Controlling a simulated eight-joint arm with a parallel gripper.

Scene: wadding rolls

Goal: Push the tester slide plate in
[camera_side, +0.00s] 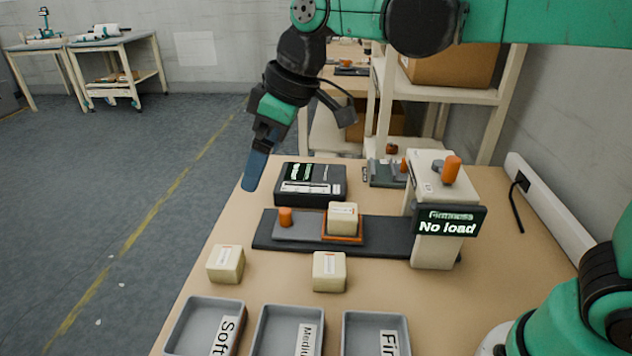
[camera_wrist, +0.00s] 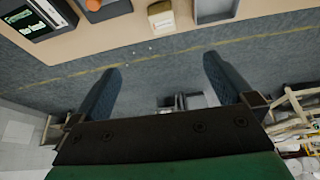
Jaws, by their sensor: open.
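The tester (camera_side: 436,250) is a cream column with an orange knob on top and a display (camera_side: 450,222) reading "Firmness No load". Its slide plate (camera_side: 300,228) is grey with an orange knob (camera_side: 286,217) at its left end, and lies on a dark base reaching left from the column. A cream block (camera_side: 342,218) sits in the orange-edged seat on the plate, left of the column. My gripper (camera_side: 254,172) is open and empty, above the table's left edge, left of and higher than the knob. The wrist view shows both fingers (camera_wrist: 160,85) apart over the floor.
Two cream blocks (camera_side: 226,264) (camera_side: 329,271) stand in front of the tester base. Grey trays labelled Soft (camera_side: 176,325), Medium and Firm line the front. A dark scale-like box (camera_side: 310,201) with a display lies behind the plate. Free air surrounds my gripper.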

